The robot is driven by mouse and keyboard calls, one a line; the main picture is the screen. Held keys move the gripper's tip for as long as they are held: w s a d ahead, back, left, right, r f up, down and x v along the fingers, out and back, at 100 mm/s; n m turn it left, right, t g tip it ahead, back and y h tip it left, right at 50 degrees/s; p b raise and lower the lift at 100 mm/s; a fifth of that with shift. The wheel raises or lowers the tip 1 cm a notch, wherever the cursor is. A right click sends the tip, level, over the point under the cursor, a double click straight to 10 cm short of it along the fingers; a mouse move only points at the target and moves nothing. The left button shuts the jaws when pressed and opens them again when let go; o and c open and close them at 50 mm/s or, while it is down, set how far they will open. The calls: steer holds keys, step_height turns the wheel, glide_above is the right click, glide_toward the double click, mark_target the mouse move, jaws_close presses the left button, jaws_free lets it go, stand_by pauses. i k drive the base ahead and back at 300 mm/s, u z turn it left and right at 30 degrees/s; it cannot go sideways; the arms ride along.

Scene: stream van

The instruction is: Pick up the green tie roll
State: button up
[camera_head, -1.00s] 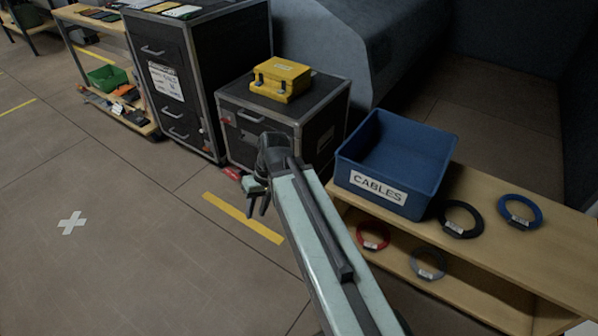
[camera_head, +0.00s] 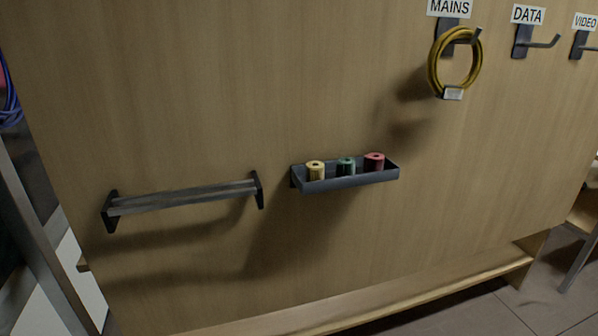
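The green tie roll (camera_head: 346,166) stands in a small dark grey tray (camera_head: 350,182) fixed to a wooden panel. It is the middle one of three rolls. A yellow roll (camera_head: 315,170) stands to its left and a red roll (camera_head: 374,162) to its right, each with a small gap. The tray's front lip hides the bottoms of the rolls. My gripper and arm do not show in the view now.
A dark rail (camera_head: 185,197) on two brackets sticks out left of the tray. A yellow cable coil (camera_head: 455,62) hangs from the MAINS hook above right, with DATA (camera_head: 536,41) and VIDEO hooks beyond. A wooden ledge (camera_head: 370,306) runs along the bottom.

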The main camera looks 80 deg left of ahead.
mark_target(345, 167)
steer(key=u, duration=2.7)
